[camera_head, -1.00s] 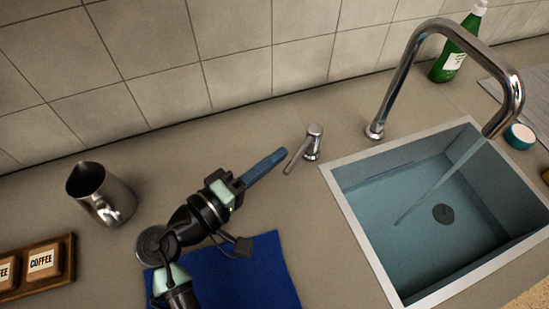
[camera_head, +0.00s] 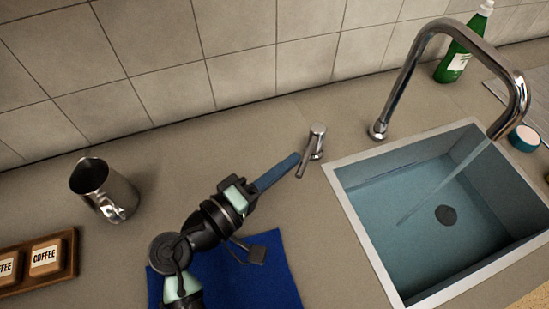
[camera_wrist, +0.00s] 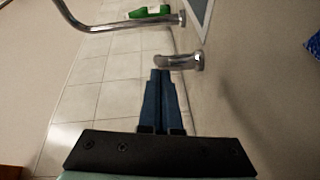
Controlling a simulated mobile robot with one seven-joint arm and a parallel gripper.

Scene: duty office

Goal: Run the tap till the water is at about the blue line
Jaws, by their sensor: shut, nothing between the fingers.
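The chrome tap (camera_head: 408,75) arches over the sink (camera_head: 345,188), and a stream of water (camera_head: 440,188) falls from its spout into the basin. Bluish water (camera_head: 400,215) shows in the basin, with the dark drain visible through it. A faint blue line shows along the back inner wall; I cannot tell whether it is the mark or the water's edge. The tap lever (camera_head: 316,146) stands left of the sink. My gripper (camera_head: 297,157) is shut and empty, its blue fingertips at the lever's left side, seemingly touching. The wrist view shows the fingertips (camera_wrist: 161,72) against the lever (camera_wrist: 182,62).
A steel jug (camera_head: 105,190) stands at the left, above a wooden tray (camera_head: 72,262) of coffee boxes. A blue cloth (camera_head: 262,282) lies under my arm. A green bottle (camera_head: 456,62) stands behind the tap. The counter between jug and lever is clear.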

